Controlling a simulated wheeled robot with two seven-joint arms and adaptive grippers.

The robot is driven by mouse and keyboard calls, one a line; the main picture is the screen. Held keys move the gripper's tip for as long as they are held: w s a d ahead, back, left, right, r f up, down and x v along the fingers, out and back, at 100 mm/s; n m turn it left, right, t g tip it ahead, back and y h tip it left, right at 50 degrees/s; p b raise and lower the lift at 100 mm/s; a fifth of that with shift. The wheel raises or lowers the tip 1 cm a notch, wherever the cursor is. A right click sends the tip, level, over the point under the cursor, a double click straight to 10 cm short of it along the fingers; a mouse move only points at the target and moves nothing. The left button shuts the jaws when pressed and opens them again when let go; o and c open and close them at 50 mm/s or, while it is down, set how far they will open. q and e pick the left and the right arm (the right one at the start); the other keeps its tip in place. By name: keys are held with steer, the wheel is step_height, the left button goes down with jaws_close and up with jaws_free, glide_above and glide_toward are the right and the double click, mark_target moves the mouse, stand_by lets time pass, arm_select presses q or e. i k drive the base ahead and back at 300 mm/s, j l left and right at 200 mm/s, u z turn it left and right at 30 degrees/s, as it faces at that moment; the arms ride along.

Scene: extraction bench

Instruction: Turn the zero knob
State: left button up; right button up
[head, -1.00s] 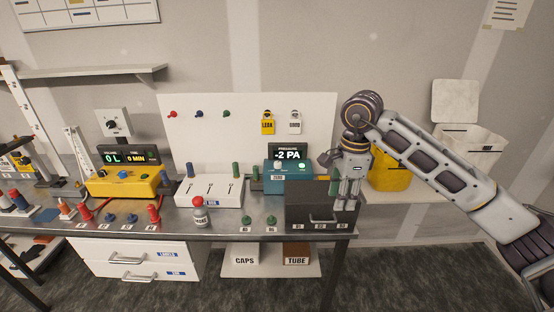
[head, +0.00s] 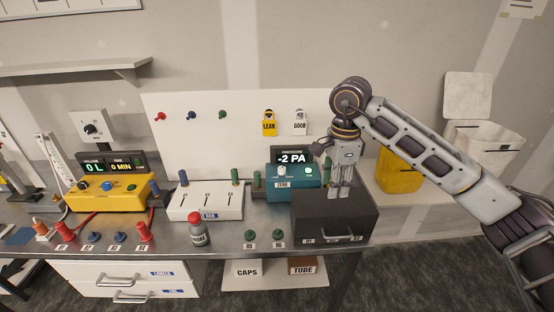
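The zero knob is a small pale knob (head: 282,171) on the front left of the teal pressure unit (head: 312,180), above a ZERO label (head: 282,185). The unit's display (head: 291,157) reads -2 PA, and a green button lights up beside the knob. My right gripper (head: 340,196) points down over the dark box, to the right of the teal unit and apart from the knob. Its fingers look empty, but how far apart they are is unclear at this angle. My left gripper is not in view.
The dark drawer box (head: 360,212) stands directly below my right gripper. A white slider panel (head: 205,203) and a red-capped bottle (head: 197,229) stand left of the unit. Green plugs (head: 278,236) stand in front. A yellow bin (head: 400,175) is at right.

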mark_target(282, 169)
steer(key=i+j, duration=0.3)
steer(key=i, duration=0.15)
steer(key=i+j, duration=0.3)
steer(key=i, duration=0.15)
